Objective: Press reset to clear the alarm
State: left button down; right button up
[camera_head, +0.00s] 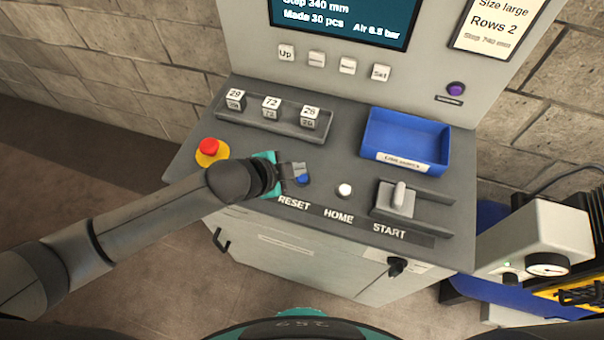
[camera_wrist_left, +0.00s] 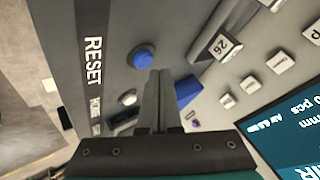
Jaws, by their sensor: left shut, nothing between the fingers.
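The blue RESET button (camera_head: 303,179) sits on the sloped grey console, above the printed word RESET (camera_head: 294,203). It also shows in the left wrist view (camera_wrist_left: 143,56), beside the RESET lettering. My left gripper (camera_head: 300,169) is shut and empty, its fingertips close to the button and partly covering it in the head view. In the left wrist view the fingertips (camera_wrist_left: 160,73) end just beside the button; I cannot tell whether they touch it. The screen (camera_head: 345,18) is cut off at the top, so no alarm text shows. My right gripper is not in view.
A red emergency stop (camera_head: 209,146) on yellow lies near my left wrist. Behind are a tray of numbered cubes (camera_head: 257,123) and a blue bin (camera_head: 447,152). A purple button (camera_head: 456,89) is on the panel.

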aim_at(298, 179)
pick_arm(q)
jog(key=shift+f, duration=0.1)
jog(key=shift+f, duration=0.35)
jog(key=shift+f, duration=0.5)
dwell(0.6)
jog(key=shift+r, duration=0.1)
jog(key=shift+r+p, duration=0.8)
notch_tip(298, 179, up, 5)
jog(key=p, duration=0.5)
jog(key=shift+r+p, duration=0.1)
jog(key=shift+p, duration=0.2)
